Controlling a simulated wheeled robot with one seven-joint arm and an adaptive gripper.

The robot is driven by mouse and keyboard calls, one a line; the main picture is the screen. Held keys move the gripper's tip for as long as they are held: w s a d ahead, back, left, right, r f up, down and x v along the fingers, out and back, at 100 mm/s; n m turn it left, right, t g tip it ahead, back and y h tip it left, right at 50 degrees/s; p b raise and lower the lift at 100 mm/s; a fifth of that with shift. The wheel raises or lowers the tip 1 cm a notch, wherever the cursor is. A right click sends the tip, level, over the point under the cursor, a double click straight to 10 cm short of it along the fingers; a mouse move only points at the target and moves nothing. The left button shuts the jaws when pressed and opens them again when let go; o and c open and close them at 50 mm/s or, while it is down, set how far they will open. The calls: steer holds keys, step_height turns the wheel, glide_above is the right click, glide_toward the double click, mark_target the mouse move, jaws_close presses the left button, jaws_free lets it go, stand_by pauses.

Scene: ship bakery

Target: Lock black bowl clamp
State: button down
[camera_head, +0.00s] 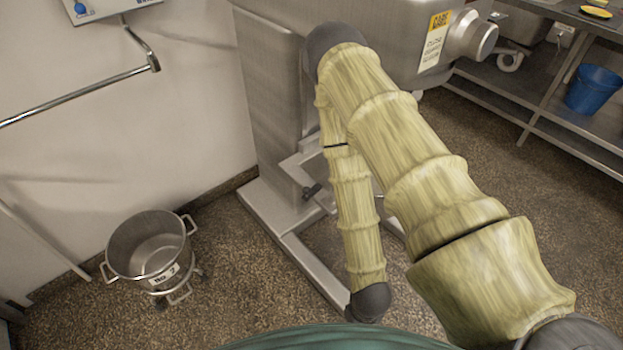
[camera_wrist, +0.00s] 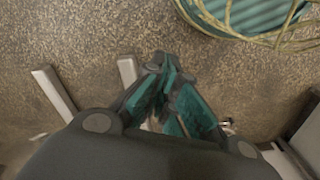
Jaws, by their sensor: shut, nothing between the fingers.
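A small black clamp handle (camera_head: 312,191) shows on the steel bowl support of the mixer (camera_head: 275,110), just left of my forearm in the head view. My forearm hides part of the support. My gripper (camera_wrist: 172,78) is shut and empty in the wrist view, with its teal finger pads close together above the speckled floor. In the head view only the dark end of my wrist shows, low and in front of the support; the fingers are hidden. I cannot make out the clamp in the wrist view.
A steel bowl (camera_head: 150,245) stands on a wheeled dolly (camera_head: 180,290) at the left. The mixer's base leg (camera_head: 290,250) runs along the floor. A wall rail (camera_head: 80,97) is at the left. A blue bucket (camera_head: 593,90) sits on the right shelf. Floor right of the mixer is clear.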

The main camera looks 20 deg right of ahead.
steer(key=w+r+n+t+y+b, duration=0.15)
steer(key=w+b, duration=0.45)
steer(key=w, duration=0.8)
steer(key=w+t+b, duration=0.3)
steer(key=w+b, duration=0.4)
steer(key=w, duration=0.6)
steer(key=w+r+t+b, duration=0.1)
steer(key=w+r+b, duration=0.2)
steer(key=w+r, duration=0.2)
steer(key=w+d+r+n+t+y+b, duration=0.1)
steer(key=w+r+b, duration=0.2)
steer(key=w+r, duration=0.2)
steer(key=w+r+n+t+b, duration=0.1)
steer(key=w+r+b, duration=0.3)
steer(key=w+r, duration=0.1)
steer(key=shift+w+d+r+n+t, duration=0.1)
steer(key=shift+w+d+n+t, duration=0.05)
steer(key=shift+w, duration=0.25)
steer(key=shift+w+d+r+n+t, duration=0.1)
steer(key=shift+w, duration=0.3)
steer(key=shift+w+d+r, duration=0.1)
steer(key=shift+w+r, duration=0.1)
steer(key=shift+r, duration=0.35)
